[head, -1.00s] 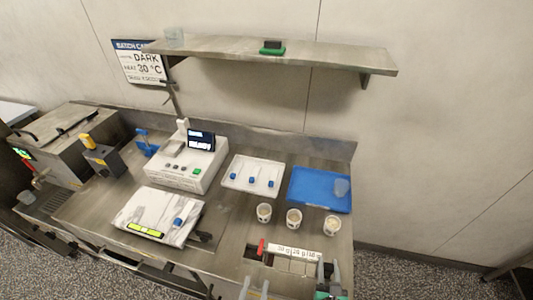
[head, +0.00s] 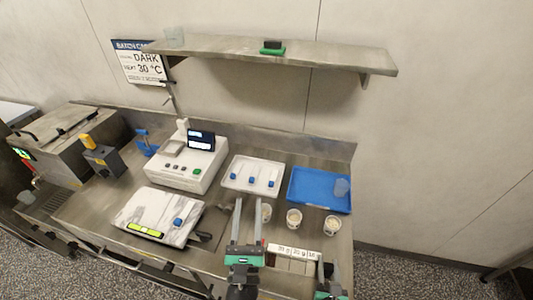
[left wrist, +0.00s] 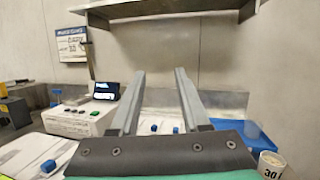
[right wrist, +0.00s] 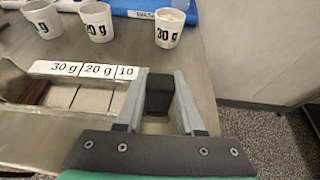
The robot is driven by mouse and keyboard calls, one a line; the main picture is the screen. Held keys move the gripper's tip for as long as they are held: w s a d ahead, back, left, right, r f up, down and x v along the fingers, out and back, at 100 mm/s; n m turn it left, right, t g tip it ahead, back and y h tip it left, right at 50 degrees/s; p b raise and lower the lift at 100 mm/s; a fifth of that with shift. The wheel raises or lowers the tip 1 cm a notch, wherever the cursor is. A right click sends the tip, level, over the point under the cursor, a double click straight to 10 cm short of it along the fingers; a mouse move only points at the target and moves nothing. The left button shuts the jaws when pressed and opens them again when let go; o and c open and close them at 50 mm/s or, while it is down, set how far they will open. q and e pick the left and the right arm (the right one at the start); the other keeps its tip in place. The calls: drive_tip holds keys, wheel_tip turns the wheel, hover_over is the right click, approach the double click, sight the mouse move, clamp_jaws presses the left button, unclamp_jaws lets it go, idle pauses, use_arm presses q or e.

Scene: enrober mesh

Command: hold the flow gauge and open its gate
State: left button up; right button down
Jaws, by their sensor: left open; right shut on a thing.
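The flow gauge (head: 293,251), a long body with a white strip marked 30 g, 20 g and 10, lies at the counter's front right. In the right wrist view, the gauge (right wrist: 82,70) shows divided compartments below the strip. My right gripper (head: 328,266) is shut on a dark block (right wrist: 158,92) at the gauge's right end. My left gripper (head: 248,206) is open and empty, with its fingers reaching up just left of the gauge. The gauge's left end is mostly hidden behind it, and I cannot make out the gate clearly.
Several cups stand behind the gauge, including one (head: 294,218) in the middle. Behind them are a blue tray (head: 319,205) and a white tray (head: 236,184). A white machine (head: 178,172) and a marbled board (head: 140,206) are to the left. A shelf (head: 335,58) hangs above.

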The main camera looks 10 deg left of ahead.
use_arm(q)
drive_tip(key=w+d+r+m+t+h, duration=0.1)
drive_tip(key=w+d+r+m+h, duration=0.1)
drive_tip(key=w+r+m+h, duration=0.4)
wheel_tip(320, 180, up, 5)
drive_tip(key=shift+w+d+r+m+t, duration=0.15)
drive_tip(key=shift+w+m+t, duration=0.3)
drive_tip(key=shift+w, duration=0.7)
